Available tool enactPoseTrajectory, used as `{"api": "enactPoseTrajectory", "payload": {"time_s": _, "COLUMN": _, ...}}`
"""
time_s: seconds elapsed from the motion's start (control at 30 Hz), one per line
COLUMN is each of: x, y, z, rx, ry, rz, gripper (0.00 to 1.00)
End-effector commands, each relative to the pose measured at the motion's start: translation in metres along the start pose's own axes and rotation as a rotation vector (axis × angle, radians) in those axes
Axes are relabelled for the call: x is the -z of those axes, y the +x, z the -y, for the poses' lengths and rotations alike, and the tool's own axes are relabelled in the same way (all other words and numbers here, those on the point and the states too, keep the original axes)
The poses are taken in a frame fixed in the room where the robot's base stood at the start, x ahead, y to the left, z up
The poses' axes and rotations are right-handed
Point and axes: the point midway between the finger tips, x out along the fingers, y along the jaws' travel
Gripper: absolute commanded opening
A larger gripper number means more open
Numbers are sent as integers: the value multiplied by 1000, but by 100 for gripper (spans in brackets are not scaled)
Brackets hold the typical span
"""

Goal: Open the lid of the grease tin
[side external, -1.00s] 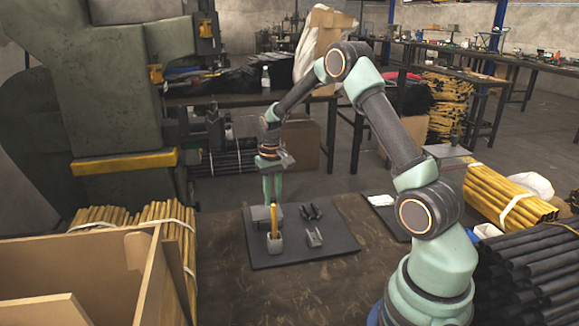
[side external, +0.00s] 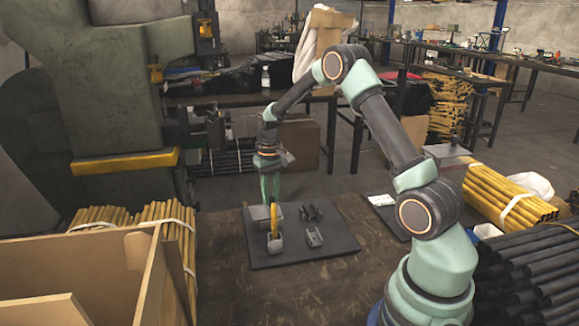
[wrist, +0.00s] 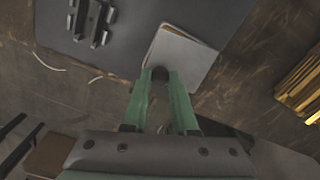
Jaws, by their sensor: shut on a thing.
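The grease tin (side external: 257,213) is a grey box on the dark mat. In the wrist view its pale grey top (wrist: 184,58) shows, with a light, yellowish edge along its far side. My gripper (side external: 271,198) reaches down at the tin. In the wrist view the fingertips (wrist: 159,78) are shut on a small dark knob (wrist: 160,73) at the tin's near edge. I cannot tell how far the lid is raised. A yellow upright piece (side external: 274,219) in a grey holder (side external: 274,245) stands in front and hides part of the tin.
The dark mat (side external: 340,244) also carries a grey bracket (side external: 314,237) and dark small parts (side external: 311,212). A wooden box (side external: 150,275) and bundled yellow rods (side external: 135,222) stand at the left. The table (side external: 365,285) right of the mat has bare room.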

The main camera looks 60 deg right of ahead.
Motion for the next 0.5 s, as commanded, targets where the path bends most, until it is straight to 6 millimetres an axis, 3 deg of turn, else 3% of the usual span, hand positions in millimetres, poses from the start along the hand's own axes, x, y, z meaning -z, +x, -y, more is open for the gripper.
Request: {"api": "enactPoseTrajectory", "payload": {"time_s": 0.5, "x": 29, "y": -3, "z": 20, "rx": -1, "ry": -456, "rz": -6, "gripper": 0}}
